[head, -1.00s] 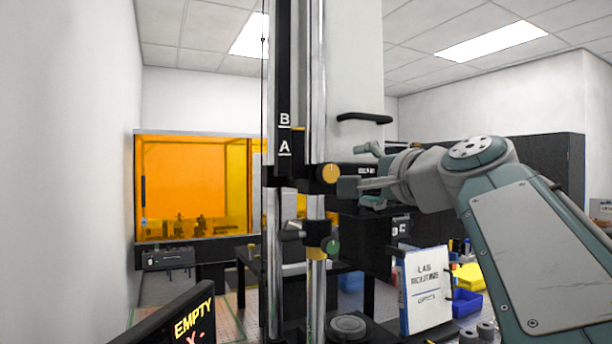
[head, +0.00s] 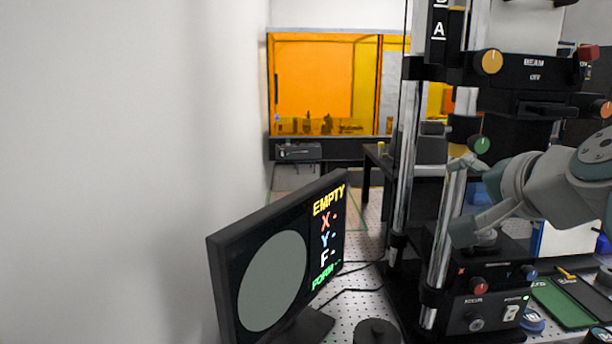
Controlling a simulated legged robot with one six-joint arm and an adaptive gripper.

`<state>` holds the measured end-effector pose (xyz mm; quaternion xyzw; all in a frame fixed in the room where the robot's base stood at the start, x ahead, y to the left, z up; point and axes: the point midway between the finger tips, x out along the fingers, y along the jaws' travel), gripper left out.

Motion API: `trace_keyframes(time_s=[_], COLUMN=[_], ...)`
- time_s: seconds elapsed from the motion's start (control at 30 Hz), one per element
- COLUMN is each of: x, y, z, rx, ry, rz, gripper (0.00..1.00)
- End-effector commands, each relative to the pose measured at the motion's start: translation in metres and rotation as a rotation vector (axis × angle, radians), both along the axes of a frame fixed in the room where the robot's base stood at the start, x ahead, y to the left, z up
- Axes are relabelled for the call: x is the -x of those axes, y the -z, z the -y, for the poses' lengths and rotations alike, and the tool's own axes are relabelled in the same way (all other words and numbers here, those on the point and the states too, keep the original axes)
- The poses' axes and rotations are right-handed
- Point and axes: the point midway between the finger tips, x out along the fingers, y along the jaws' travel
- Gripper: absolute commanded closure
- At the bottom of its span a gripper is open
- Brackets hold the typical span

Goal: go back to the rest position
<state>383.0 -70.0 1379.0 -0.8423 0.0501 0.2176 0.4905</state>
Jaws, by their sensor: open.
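My gripper (head: 470,200) is at the right in the head view, in front of the interferometer's lower column and above its base. Its fingers are apart and nothing shows between them. The interferometer (head: 408,170) stands on the table with chrome columns, a yellow knob (head: 488,62), a green knob (head: 482,144) and a front panel marked BEAM OFF (head: 535,70). Its base (head: 487,306) carries a red and a blue knob. My arm comes in from the right edge and hides part of the instrument.
A monitor (head: 222,290) at the lower centre reads EMPTY, with X, Y, F and a grey disc. A dark round piece (head: 376,332) stands near the front edge. A green tray (head: 560,303) lies at the right. An orange-windowed enclosure (head: 325,80) stands behind; a bare wall fills the left.

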Motion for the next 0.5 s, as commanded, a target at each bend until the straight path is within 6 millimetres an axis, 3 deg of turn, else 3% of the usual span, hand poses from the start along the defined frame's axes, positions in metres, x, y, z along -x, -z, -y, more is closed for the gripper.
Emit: trace_keyframes(time_s=[0.03,0.1,0.3,0.4,0.5], x=[0.008,0.022,0.076,0.104,0.123], y=[0.029,0.070,0.184,0.230,0.260], z=[-0.016,-0.033,-0.066,-0.072,-0.072], rx=[0.064,0.170,0.503,0.664,0.776], ry=[-0.053,-0.124,-0.372,-0.496,-0.582], rz=[-0.061,-0.147,-0.367,-0.447,-0.496], gripper=[0.07,0.07,0.07,0.07,0.07])
